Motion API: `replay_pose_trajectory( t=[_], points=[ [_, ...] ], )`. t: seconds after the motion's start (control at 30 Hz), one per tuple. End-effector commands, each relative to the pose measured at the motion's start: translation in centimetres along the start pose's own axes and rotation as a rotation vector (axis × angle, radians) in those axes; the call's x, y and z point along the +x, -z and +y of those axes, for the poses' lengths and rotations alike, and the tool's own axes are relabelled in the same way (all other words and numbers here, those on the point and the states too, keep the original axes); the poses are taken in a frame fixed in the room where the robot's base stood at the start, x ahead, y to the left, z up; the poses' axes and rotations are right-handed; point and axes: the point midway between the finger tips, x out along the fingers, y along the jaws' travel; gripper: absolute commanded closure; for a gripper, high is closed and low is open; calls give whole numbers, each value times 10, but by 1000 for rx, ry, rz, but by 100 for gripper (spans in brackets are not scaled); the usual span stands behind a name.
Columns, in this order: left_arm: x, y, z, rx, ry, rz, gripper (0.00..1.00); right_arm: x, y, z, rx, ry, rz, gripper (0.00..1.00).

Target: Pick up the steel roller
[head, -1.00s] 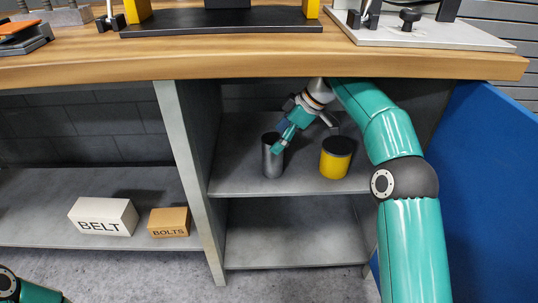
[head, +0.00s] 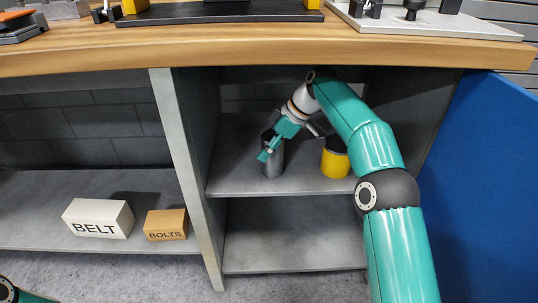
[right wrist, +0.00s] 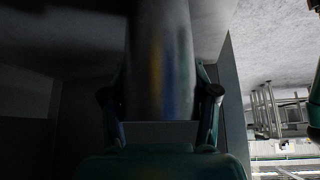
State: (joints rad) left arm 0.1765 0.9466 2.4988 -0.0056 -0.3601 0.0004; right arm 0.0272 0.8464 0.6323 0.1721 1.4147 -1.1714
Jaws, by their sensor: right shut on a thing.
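The steel roller (head: 273,165) is a dark grey metal cylinder standing upright on the upper shelf of the right cabinet bay. My right gripper (head: 269,150) reaches in from the upper right and is shut on the roller, with a finger across its front. In the right wrist view the roller (right wrist: 163,60) fills the space between the two fingers (right wrist: 160,105). The roller's base appears to be on the shelf. My left gripper is out of view; only a bit of my left arm shows at the bottom left corner.
A yellow can with a dark lid (head: 335,163) stands right of the roller, partly behind my arm. The cabinet divider (head: 183,165) is to the left. A BELT box (head: 98,219) and a BOLTS box (head: 166,225) sit on the left shelf. The lower right shelf (head: 290,235) is bare.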

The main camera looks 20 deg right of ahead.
Motion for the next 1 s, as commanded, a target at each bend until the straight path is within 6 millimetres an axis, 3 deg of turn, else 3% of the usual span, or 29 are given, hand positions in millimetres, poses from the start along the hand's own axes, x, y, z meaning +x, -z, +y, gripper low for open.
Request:
replay_pose_trajectory(
  t=[0.03,0.13,0.17,0.57,0.93,1.0],
  points=[
    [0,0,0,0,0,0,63,1,0,0,0,0,-1,79],
    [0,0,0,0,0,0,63,1,-1,0,0,0,-1,95],
    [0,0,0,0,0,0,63,0,0,0,0,-2,1,97],
    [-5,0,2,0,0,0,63,-4,3,0,-1,-1,0,97],
    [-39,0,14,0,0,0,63,-36,25,0,-2,-1,1,97],
    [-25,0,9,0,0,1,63,-30,18,-6,-2,0,2,97]
  ],
)
